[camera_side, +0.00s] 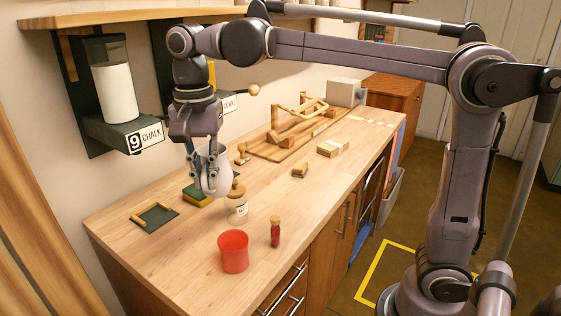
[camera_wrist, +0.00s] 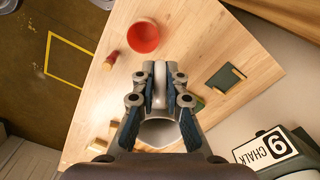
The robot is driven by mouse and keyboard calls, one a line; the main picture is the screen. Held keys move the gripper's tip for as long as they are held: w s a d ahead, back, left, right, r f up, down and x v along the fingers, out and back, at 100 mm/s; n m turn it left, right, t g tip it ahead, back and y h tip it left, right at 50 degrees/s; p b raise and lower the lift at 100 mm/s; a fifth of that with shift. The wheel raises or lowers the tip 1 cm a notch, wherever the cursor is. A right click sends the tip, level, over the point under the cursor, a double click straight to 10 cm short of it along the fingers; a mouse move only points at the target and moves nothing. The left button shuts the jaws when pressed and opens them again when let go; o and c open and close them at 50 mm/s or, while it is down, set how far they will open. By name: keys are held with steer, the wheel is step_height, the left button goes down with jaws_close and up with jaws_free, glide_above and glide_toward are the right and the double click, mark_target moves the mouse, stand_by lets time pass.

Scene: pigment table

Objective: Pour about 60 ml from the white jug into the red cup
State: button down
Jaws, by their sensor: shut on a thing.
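My gripper (camera_side: 208,178) is shut on the white jug (camera_side: 222,172) and holds it above the table, behind and a little left of the red cup. The jug's body is partly hidden by the fingers. In the wrist view, the jug (camera_wrist: 160,135) shows between and below the fingers. The red cup (camera_side: 233,252) stands upright on the table near its front edge, apart from the jug. In the wrist view, the red cup (camera_wrist: 143,37) is beyond the fingertips, its open top facing the camera. No stream of liquid shows.
A corked jar (camera_side: 238,208) stands between jug and cup. A small red corked vial (camera_side: 275,232) stands right of the cup. A dark square tray (camera_side: 155,215) lies at left. A chalk dispenser (camera_side: 116,95) hangs on the wall. Table (camera_side: 180,262) around the cup is mostly clear.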

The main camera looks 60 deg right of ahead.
steer(key=s+a+m, duration=0.2)
steer(key=s+a, duration=0.1)
steer(key=a, duration=0.5)
steer(key=s+a+m, duration=0.2)
steer(key=s+a, duration=0.1)
steer(key=a, duration=0.5)
step_height(320, 180, down, 15)
steer(key=shift+r, duration=0.15)
steer(key=shift+w, duration=0.1)
steer(key=w+d+r+g+y, duration=0.1)
steer(key=d+r+y, duration=0.6)
steer(key=d+y, duration=0.2)
steer(key=shift+w+r+g+y, duration=0.2)
steer(key=shift+w+g+y, duration=0.2)
steer(key=shift+y, duration=0.4)
steer(key=shift+d+r+y+p, duration=0.45)
steer(key=shift+d+y, duration=0.2)
steer(key=shift+y, duration=0.15)
steer(key=shift+d+r+y, duration=0.15)
steer(key=shift+d+y, duration=0.05)
steer(key=shift+y, duration=0.2)
